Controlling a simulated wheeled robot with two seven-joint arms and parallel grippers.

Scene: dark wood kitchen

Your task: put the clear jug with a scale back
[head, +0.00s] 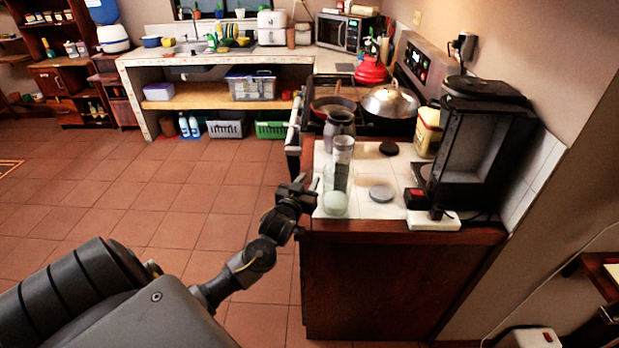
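A clear, see-through vessel (339,177), which looks like the jug, stands upright near the left edge of the white-tiled counter (370,168). Its scale is too small to read, and a pale round base (335,199) shows at its lower end. My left gripper (308,186) is at the counter's left edge, just left of the vessel. Its fingers look apart with nothing between them, and I see no contact with the vessel. A dark part at the lower right edge may be my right gripper (610,314); its fingers cannot be made out.
A grey metal pitcher (340,123) stands behind the vessel. A grey round lid (381,193) lies to its right, near a black coffee maker (478,140). A stove with a domed pan lid (390,101) is behind. The tiled floor (190,205) at left is clear.

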